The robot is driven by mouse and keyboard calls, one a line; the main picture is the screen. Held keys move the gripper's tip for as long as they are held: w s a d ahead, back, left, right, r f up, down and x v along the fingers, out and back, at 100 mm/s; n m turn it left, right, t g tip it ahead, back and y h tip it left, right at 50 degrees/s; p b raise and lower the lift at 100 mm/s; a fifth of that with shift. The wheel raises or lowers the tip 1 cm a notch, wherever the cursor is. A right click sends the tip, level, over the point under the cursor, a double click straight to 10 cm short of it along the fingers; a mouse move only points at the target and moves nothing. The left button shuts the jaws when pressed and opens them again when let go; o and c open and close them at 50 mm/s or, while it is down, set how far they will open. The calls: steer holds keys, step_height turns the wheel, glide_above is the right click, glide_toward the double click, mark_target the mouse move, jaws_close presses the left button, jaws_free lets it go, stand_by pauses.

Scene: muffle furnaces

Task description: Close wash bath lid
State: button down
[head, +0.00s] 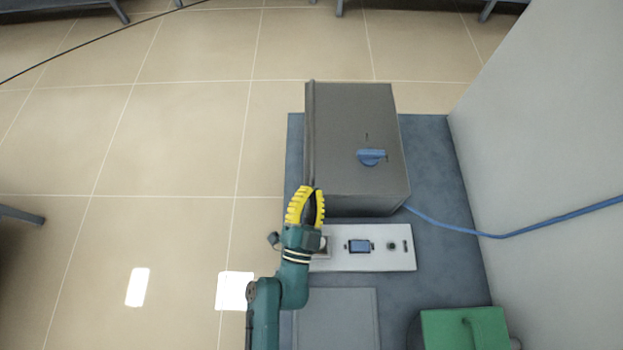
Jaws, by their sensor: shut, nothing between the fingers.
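My gripper (310,191) has yellow ribbed fingers and is shut with nothing held. It is over the lower left corner of a large grey box (345,130), beside its left edge strip; I cannot tell whether it touches. The box has a blue knob or handle (371,157) on top. A white panel (340,262) with a small screen and knobs lies just below the box, partly hidden by my gripper. I cannot tell for certain which thing is the wash bath or its lid.
The things stand on a blue-grey bench top (437,165). A flat grey panel (340,318) and a green box (465,328) are at the near end. A blue cable (480,234) runs right past a pale wall (555,130). Tiled floor (170,130) is open on the left.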

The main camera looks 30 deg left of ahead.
step_height(320, 180, up, 10)
steer(key=shift+f, duration=0.15)
stand_by(0.3)
